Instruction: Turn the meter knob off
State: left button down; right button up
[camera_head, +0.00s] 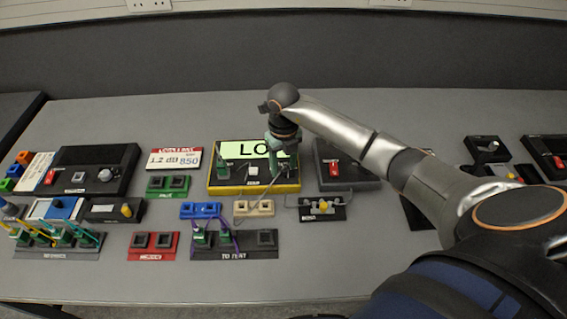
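The meter (223,185) is a black box with a yellow rim near the middle of the table. Its pale green display (238,150) shows large letters that begin with "LO"; my arm covers the rest. My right gripper (280,158) points down over the right part of the meter. The meter knob is not clearly visible and seems hidden behind the gripper. Whether the fingers touch it or are closed cannot be told. My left gripper is out of view.
A dark box with a red switch (334,168) stands close right of the meter. A blue block (200,210), a beige block (255,208) and the "TO TEST" strip (235,252) with a purple cable lie in front. The table front (320,275) is clear.

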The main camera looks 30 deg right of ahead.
grip_shut()
dwell(0.5)
jog(key=n+b, duration=0.3)
jog(key=n, duration=0.2)
jog(key=shift+n+b, duration=0.7)
jog(key=shift+n, duration=0.7)
jog(key=shift+r, duration=0.1)
jog(key=shift+o, duration=1)
grip_release()
